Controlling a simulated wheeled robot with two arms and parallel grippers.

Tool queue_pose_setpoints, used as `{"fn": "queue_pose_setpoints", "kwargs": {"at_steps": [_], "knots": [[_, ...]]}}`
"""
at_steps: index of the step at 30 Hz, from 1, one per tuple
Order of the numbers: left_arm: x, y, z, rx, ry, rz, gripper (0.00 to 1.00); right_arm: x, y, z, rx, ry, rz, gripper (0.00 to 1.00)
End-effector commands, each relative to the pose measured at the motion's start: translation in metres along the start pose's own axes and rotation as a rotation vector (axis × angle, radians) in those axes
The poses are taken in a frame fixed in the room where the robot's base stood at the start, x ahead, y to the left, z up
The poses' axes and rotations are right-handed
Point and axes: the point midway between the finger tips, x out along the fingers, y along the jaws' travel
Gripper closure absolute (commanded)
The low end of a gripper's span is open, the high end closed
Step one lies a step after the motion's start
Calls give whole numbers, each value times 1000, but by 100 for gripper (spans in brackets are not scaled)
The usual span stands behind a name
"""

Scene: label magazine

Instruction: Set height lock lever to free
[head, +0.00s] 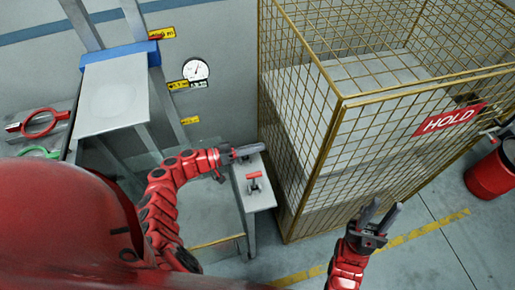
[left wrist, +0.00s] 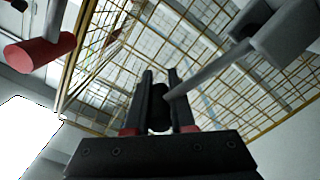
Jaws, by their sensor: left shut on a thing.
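In the left wrist view, a grey lever rod (left wrist: 207,78) runs from a grey block (left wrist: 285,35) to a dark knob (left wrist: 159,108). My left gripper (left wrist: 160,95) has its two fingers on either side of this knob and is shut on it. In the head view my left gripper (head: 247,152) is over the top end of a grey post, and it mostly hides the lever there. No lettering for the lever's positions can be read. My right gripper (head: 379,218) is open and empty, in front of the wire cage.
A red T-handle (head: 254,177) sits on the grey post (head: 262,198), close to my left gripper. A gold wire cage (head: 330,150) with a HOLD sign (head: 450,120) stands to the right. A gauge (head: 195,70), a tilted grey plate (head: 112,92) and red-handled pliers (head: 40,122) are at left.

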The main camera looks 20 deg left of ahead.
Motion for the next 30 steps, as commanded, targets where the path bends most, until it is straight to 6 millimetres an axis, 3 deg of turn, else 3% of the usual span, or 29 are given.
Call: {"fn": "queue_pose_setpoints", "kwargs": {"at_steps": [9,28,29,30], "knots": [[0,-10,-12,7,3,-1,100,-2,0,0,0,0,0,65],[-1,-14,-13,6,0,-4,100,-3,0,0,0,0,0,65],[-1,-14,-13,6,0,-4,76,-3,0,0,0,0,0,65],[-1,-14,-13,6,-1,-5,69,-3,0,0,0,0,0,65]]}}
